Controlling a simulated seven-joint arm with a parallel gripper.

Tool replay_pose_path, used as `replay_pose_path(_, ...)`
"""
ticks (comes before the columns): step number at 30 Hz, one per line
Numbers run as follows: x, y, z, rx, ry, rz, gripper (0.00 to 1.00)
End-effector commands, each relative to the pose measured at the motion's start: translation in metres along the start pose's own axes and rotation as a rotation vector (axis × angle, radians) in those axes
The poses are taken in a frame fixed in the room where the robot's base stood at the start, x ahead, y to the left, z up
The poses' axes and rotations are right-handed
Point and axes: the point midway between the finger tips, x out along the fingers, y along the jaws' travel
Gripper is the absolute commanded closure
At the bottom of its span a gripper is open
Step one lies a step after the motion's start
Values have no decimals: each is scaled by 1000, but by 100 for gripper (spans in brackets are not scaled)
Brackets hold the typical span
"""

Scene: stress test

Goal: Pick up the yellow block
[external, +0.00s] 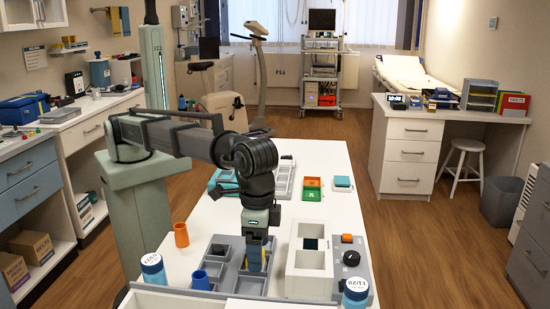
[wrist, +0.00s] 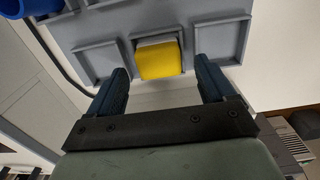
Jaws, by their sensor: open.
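The yellow block (wrist: 160,60) sits in a middle compartment of a grey tray (wrist: 118,42), at the top middle of the wrist view. My gripper (wrist: 162,68) is open, its two dark blue fingers apart on the left and right sides of the block in that view. I see nothing between the fingers that they hold. In the external view my gripper (external: 259,256) points down over the grey tray (external: 226,238) on the white table. The block cannot be made out clearly there, as my fingers cover that spot.
A white divided box (external: 309,263) and a panel with a black knob (external: 351,258) are on the right. Capped bottles (external: 153,272) (external: 356,293) stand at the near corners.

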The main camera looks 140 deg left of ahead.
Motion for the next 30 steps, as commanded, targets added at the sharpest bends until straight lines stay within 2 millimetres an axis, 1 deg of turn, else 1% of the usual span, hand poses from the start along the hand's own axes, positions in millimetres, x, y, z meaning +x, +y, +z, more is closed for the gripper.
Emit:
replay_pose_path(1,6,0,1,0,0,-1,17)
replay_pose_path(3,11,0,0,0,1,0,17)
replay_pose_path(10,12,0,0,0,2,1,17)
replay_pose_path(27,12,0,0,0,1,1,72)
replay_pose_path(29,12,0,0,0,1,1,77)
replay_pose_path(30,12,0,0,0,1,1,77)
